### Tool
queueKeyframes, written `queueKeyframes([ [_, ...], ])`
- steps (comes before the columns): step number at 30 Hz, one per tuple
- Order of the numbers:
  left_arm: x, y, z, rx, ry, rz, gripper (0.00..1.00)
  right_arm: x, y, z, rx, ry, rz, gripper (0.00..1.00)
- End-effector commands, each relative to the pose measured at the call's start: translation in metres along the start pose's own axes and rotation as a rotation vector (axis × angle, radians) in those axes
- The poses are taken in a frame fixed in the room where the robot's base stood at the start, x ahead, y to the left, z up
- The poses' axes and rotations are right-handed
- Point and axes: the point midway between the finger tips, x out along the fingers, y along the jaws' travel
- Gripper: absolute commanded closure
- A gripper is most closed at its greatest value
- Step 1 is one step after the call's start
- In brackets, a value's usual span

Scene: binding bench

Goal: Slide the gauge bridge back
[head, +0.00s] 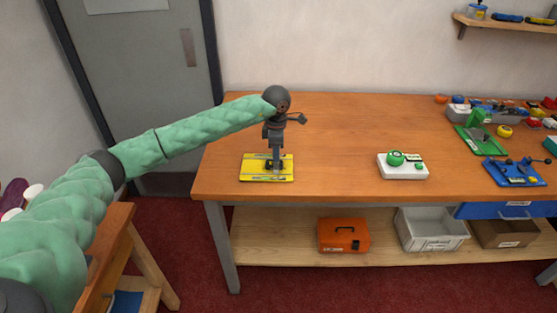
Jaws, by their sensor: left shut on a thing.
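A yellow board (250,174) with dark markings lies near the front left of the wooden bench. My left arm reaches in from the left, and my left gripper (275,158) points down at the middle of the board. It is shut on a small dark part on the board, which I take for the gauge bridge. The fingers hide most of that part, so its shape and its exact place along the board cannot be told. My right gripper is not in view.
To the right stand a white block (404,173) with a green knob, a green fixture (478,140) and a blue fixture (514,174). Small coloured items crowd the bench's far right. The bench top (345,125) between is clear. An orange toolbox (342,236) sits on the lower shelf.

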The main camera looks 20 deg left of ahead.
Motion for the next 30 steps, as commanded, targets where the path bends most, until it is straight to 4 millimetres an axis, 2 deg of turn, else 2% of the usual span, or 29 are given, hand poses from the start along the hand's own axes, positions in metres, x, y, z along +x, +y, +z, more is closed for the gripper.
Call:
queueKeyframes([
  [30, 0.001, 0.0, -0.042, -0.001, 0.001, 0.0, 0.89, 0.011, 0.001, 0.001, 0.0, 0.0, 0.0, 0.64],
])
